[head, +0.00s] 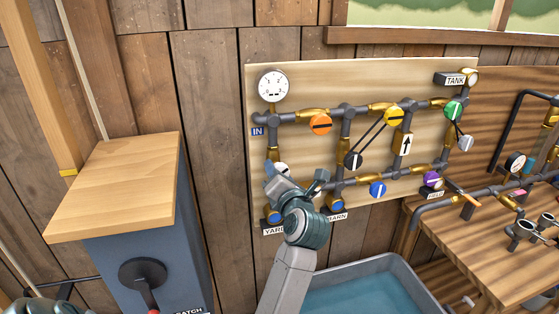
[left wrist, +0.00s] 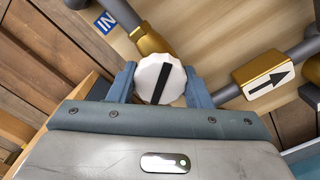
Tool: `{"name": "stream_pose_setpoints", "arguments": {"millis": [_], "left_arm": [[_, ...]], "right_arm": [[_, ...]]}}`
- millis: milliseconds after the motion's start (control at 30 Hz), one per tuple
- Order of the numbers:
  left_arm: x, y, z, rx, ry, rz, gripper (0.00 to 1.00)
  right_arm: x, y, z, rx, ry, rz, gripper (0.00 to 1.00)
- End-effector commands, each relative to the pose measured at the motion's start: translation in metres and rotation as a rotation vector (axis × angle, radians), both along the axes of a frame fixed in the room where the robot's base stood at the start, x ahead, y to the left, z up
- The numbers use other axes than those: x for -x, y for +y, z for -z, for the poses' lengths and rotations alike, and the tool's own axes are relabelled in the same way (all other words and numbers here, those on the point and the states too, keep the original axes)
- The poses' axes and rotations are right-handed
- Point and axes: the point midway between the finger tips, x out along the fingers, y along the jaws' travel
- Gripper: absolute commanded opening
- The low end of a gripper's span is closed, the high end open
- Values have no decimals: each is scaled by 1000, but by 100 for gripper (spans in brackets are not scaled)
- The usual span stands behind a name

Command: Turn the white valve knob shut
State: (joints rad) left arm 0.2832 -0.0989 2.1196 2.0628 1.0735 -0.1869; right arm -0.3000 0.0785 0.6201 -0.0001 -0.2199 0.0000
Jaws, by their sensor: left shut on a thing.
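The white valve knob (left wrist: 158,80) is in the left wrist view, a scalloped white disc with a black bar across its face, slightly tilted from the picture's vertical. My left gripper (left wrist: 160,88) has one finger on each side of it and is shut on it. In the head view the white knob (head: 281,168) shows only in part, behind my left gripper (head: 279,175), on the pipe at the left of the board. My right gripper is not clearly in view.
The wooden board (head: 300,80) also carries an orange knob (head: 320,124), a blue knob (head: 377,189), a green knob (head: 453,109) and a gauge (head: 273,85). A water basin (head: 380,268) stands below. A blue cabinet (head: 185,220) with a wooden top stands left.

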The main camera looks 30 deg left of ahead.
Motion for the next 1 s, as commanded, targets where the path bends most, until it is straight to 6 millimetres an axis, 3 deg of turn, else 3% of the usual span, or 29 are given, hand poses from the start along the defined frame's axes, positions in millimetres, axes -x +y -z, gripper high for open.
{"name": "stream_pose_setpoints", "arguments": {"millis": [33,100,400,1000], "left_arm": [[0,0,-6,-29,40,0,22],[0,0,-6,-72,90,-1,22],[0,0,-4,-241,286,0,22],[0,1,-1,-403,473,-1,22]], "right_arm": [[0,-1,-16,1,0,0,66],[0,-2,-27,2,0,-1,66],[1,-4,-58,4,1,-2,66],[1,-1,-67,1,1,0,66]]}}
